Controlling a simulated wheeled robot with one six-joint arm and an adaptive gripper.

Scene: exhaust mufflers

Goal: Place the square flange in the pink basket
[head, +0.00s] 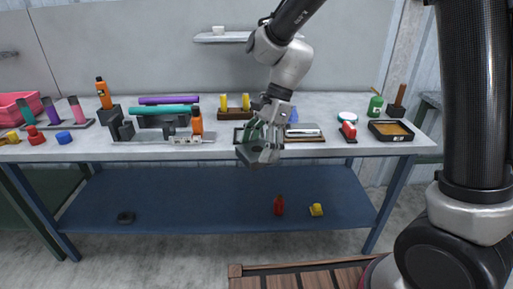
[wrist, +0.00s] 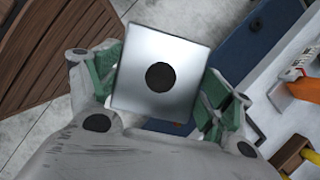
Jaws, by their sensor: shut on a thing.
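The square flange is a flat grey plate with a round dark hole in its middle. In the wrist view the square flange (wrist: 160,45) sits between the green-padded fingers of my gripper (wrist: 160,80), which is shut on its two sides. In the head view my gripper (head: 258,142) holds the flange (head: 247,156) in front of the table's front edge, near the tabletop's height; its face looks dark there. The pink basket (head: 14,106) stands at the far left end of the table, cut by the picture's edge, well away from my gripper. Its inside is mostly hidden.
The table (head: 85,152) holds a rack with coloured cones (head: 77,109), red and blue caps, orange bottles (head: 103,93) and a stand with a teal tube (head: 163,110) between my gripper and the basket. A black tray (head: 390,130) is at right. A wooden slatted surface (head: 305,277) is below.

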